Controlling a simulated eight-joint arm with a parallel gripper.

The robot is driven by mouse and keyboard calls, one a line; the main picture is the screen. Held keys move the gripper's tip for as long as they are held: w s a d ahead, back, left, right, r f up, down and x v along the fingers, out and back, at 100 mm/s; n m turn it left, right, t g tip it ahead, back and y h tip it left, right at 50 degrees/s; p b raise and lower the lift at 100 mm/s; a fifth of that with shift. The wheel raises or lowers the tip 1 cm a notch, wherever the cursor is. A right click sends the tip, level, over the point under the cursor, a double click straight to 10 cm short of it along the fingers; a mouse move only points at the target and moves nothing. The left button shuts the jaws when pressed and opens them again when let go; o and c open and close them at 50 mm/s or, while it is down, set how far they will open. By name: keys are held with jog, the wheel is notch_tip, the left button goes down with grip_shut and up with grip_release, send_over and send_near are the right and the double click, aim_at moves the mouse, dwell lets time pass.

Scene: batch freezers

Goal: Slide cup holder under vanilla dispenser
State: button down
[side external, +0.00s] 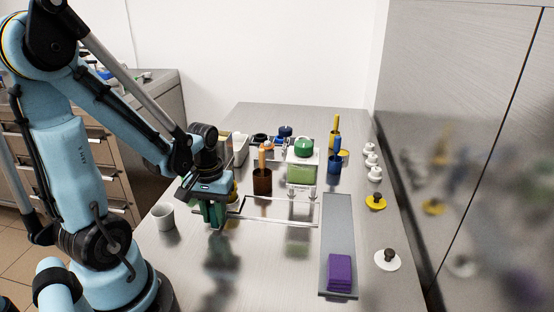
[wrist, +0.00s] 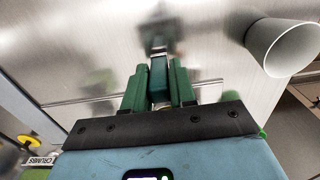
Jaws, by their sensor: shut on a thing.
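My gripper (side external: 214,218) is low over the steel table at the left end of a thin metal frame (side external: 266,223). In the wrist view, my gripper's green fingers (wrist: 157,88) are closed around a dark teal block (wrist: 158,72), which looks like a handle. I cannot tell whether this block belongs to the cup holder; the fingers hide most of it. A white cup (side external: 163,217) stands upright to the left of my gripper; it also shows in the wrist view (wrist: 285,45).
A brown container with an orange handle (side external: 262,182) stands behind the frame. Blue (side external: 335,163) and yellow-handled items stand farther back. A grey tray (side external: 338,220) with folded purple cloths (side external: 340,272) lies at right. Knobbed discs (side external: 387,260) line the right side. The front middle table is clear.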

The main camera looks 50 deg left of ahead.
jog(key=shift+s+a, duration=1.5)
jog(key=shift+a, duration=0.15)
jog(key=c, duration=1)
grip_release()
jog(key=shift+d, duration=0.1)
jog(key=shift+r, duration=0.1)
notch_tip(320, 180, up, 12)
jog(key=w+d+m+t, duration=0.3)
jog(key=w+d+m, duration=0.1)
jog(key=d, duration=0.3)
jog(key=w+d+m+t, duration=0.4)
jog(key=w+d+m, duration=0.1)
jog(key=d, duration=0.3)
jog(key=shift+w+d+f, duration=0.15)
jog(key=shift+w+f, duration=0.1)
jog(key=shift+f, duration=0.1)
